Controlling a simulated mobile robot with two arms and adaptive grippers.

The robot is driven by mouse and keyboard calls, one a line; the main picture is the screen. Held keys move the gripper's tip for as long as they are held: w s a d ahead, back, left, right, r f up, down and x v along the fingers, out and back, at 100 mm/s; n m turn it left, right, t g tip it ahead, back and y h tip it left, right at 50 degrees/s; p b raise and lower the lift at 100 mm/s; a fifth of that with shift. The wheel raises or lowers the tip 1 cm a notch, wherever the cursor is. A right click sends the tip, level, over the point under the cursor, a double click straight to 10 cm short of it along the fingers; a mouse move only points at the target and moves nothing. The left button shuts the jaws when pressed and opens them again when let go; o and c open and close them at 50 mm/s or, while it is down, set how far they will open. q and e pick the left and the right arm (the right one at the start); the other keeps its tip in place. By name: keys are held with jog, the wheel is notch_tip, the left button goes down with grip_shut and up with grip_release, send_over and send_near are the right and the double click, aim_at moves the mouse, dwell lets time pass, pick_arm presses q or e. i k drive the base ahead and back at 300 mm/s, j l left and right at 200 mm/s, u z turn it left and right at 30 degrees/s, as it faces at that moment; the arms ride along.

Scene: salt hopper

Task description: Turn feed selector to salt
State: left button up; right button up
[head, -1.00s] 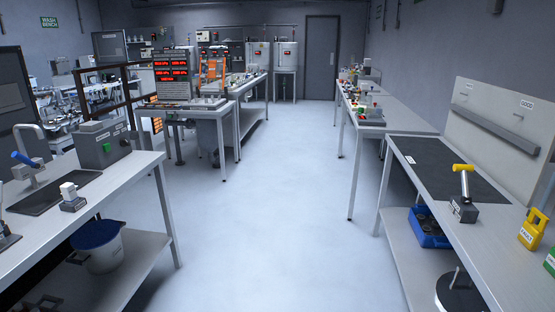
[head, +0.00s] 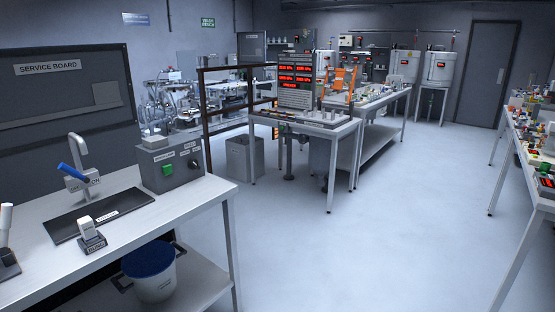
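A grey control box (head: 150,163) stands at the back right of the near-left bench. Its front has a green button (head: 168,169) and a small dark knob (head: 193,164) with small labels above them. The knob may be the feed selector, but the labels and its setting are too small to read. Neither of my grippers is in view.
The near-left bench (head: 190,200) also holds a blue-handled tap (head: 75,178) and a small white-topped block (head: 90,235). The floor (head: 390,230) to the right is clear.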

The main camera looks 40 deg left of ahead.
aim_at(193, 164)
jog(key=i+u, duration=0.15)
jog(key=i, duration=0.3)
jog(key=i+l+u, duration=0.15)
jog(key=i, duration=0.3)
jog(key=i+l+u, duration=0.1)
jog(key=i, duration=0.35)
jog(key=i+l+u, duration=0.15)
jog(key=i, duration=0.3)
